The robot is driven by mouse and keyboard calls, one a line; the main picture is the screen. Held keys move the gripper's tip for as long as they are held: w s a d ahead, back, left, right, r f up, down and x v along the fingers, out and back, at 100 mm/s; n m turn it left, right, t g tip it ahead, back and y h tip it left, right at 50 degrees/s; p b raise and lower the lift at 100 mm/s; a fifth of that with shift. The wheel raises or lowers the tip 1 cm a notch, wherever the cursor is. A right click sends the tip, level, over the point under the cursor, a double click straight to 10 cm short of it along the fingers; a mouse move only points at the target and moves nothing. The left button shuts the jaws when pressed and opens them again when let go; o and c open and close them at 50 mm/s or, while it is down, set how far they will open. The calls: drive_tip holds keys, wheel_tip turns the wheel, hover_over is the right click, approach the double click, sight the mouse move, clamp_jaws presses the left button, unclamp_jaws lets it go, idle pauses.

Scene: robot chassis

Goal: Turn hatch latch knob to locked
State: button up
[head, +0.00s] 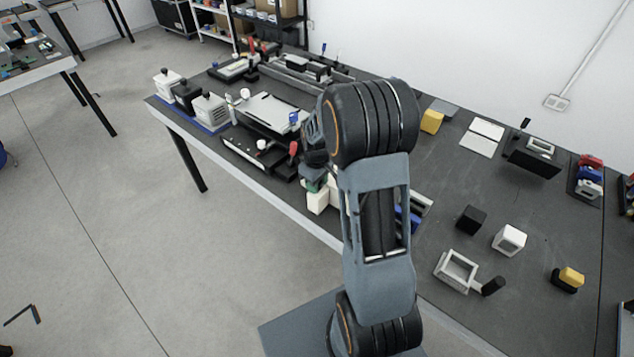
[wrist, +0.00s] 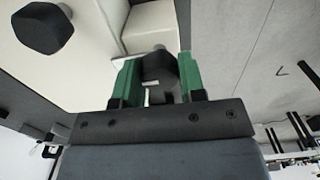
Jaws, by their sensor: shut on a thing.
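A dark faceted knob (wrist: 160,68) sits between the green fingers of my gripper (wrist: 158,80) in the wrist view. My gripper is shut on this knob, which stands in front of a cream-white panel (wrist: 90,70). The knob's lock markings cannot be read. In the head view my gripper (head: 314,184) is at the table's front edge, beside a white block-like housing (head: 318,203). My arm hides most of this housing there, and the held knob cannot be made out.
A second dark knob (wrist: 42,28) stands out from the panel in the wrist view. In the head view a black fixture with a red-topped lever (head: 293,150) is left of my gripper. A black cube (head: 471,220) and a white cube (head: 509,240) lie to the right.

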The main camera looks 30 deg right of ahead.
idle(0.4)
drive_tip(key=o, duration=0.9)
wheel_tip(320, 180, up, 14)
drive_tip(key=shift+f+b, duration=0.1)
drive_tip(key=shift+b, duration=0.2)
idle(0.4)
drive_tip(key=s+a+m+t, duration=0.1)
drive_tip(key=s+a, duration=0.2)
drive_tip(key=s, duration=0.2)
drive_tip(key=s+a+r+m+t, duration=0.1)
drive_tip(key=s+a+m, duration=0.1)
drive_tip(key=s, duration=0.3)
drive_tip(key=s+a+m+t, duration=0.1)
drive_tip(key=s+a+m, duration=0.1)
drive_tip(key=s+a, duration=0.2)
drive_tip(key=shift+s+r+t, duration=0.2)
drive_tip(key=shift+s, duration=0.35)
drive_tip(key=shift+s+r+t, duration=0.15)
drive_tip(key=shift+s+t, duration=0.05)
drive_tip(key=shift+s, duration=0.3)
